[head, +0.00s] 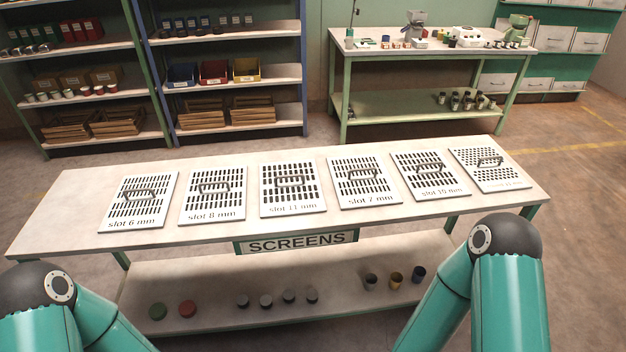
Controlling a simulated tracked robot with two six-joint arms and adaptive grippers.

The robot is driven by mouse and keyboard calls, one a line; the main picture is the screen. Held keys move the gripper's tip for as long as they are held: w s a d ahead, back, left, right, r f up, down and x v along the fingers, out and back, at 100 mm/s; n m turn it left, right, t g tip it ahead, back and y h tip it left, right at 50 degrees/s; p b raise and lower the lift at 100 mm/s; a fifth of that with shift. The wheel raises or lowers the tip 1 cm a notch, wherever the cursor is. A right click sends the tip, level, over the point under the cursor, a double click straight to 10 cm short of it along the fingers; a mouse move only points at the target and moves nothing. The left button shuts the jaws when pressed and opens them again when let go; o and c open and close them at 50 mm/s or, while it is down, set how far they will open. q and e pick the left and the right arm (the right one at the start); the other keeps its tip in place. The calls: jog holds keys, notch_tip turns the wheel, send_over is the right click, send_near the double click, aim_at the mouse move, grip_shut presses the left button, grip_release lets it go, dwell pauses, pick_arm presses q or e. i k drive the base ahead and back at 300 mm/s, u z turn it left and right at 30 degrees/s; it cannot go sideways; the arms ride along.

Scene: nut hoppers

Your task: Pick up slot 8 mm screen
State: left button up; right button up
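The slot 8 mm screen (214,207) is a white plate with rows of dark slots, a dark handle and a printed label. It lies flat on the white table, second from the left in a row of screens. The slot 6 mm screen (140,214) lies to its left and the slot 11 mm screen (292,202) to its right. My arms show at the lower left and lower right, with their elbows near the table's front side. Neither gripper is in the picture, and nothing touches the screens.
The slot 7 mm (364,197), slot 10 mm (430,189) and another screen (488,181) continue the row rightward. A "SCREENS" sign (296,242) hangs on the table's front edge. Cups and lids stand on its lower shelf (215,318). Shelving and a green bench (425,48) stand behind.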

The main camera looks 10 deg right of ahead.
aim_at(218, 194)
jog(key=k, duration=0.5)
jog(key=u, duration=0.6)
jog(key=i, duration=1.15)
jog(key=u, duration=0.45)
